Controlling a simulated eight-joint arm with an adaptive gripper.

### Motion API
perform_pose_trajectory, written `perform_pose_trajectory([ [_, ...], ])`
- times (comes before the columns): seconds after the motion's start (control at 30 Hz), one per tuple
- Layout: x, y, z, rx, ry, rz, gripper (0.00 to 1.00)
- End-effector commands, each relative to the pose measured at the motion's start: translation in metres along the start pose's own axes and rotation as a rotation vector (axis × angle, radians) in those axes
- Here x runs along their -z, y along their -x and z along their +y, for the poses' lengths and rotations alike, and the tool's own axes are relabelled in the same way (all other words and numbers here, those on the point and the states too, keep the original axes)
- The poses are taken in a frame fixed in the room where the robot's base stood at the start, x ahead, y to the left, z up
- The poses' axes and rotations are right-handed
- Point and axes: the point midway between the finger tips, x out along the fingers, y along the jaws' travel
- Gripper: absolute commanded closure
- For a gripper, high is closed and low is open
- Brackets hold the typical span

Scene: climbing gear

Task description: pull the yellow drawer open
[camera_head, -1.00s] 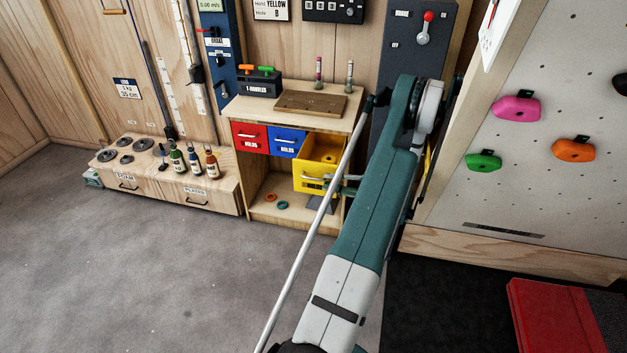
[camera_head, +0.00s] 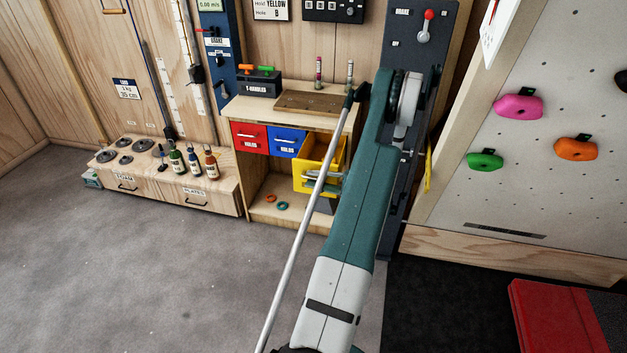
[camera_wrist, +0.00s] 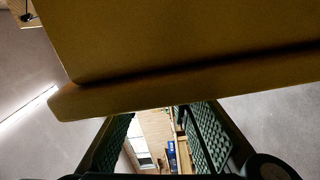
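The yellow drawer (camera_head: 308,167) is at the right of the cabinet's drawer row. It stands pulled out, with its open top showing. My gripper (camera_head: 322,181) is in front of the drawer's front panel and covers much of it, including the handle. In the wrist view a large yellow surface of the drawer (camera_wrist: 180,40) fills the top. The two green-padded fingers of my gripper (camera_wrist: 160,140) stand apart below it, with the room visible through the gap. No handle shows between them. I cannot tell whether they touch the drawer.
The red drawer (camera_head: 249,136) and blue drawer (camera_head: 287,141) beside it are shut. Rings (camera_head: 276,202) lie on the lower shelf. A low wooden unit with bottles (camera_head: 194,160) stands to the left. A dark panel (camera_head: 421,40) is behind my arm. The grey floor (camera_head: 130,260) in front is clear.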

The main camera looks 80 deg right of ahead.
Motion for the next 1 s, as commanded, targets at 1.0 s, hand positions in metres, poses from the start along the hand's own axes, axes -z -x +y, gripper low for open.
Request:
perform_pose_trajectory([
  [1.0, 0.046, 0.000, -0.011, 0.001, 0.000, -0.001, 1.00],
])
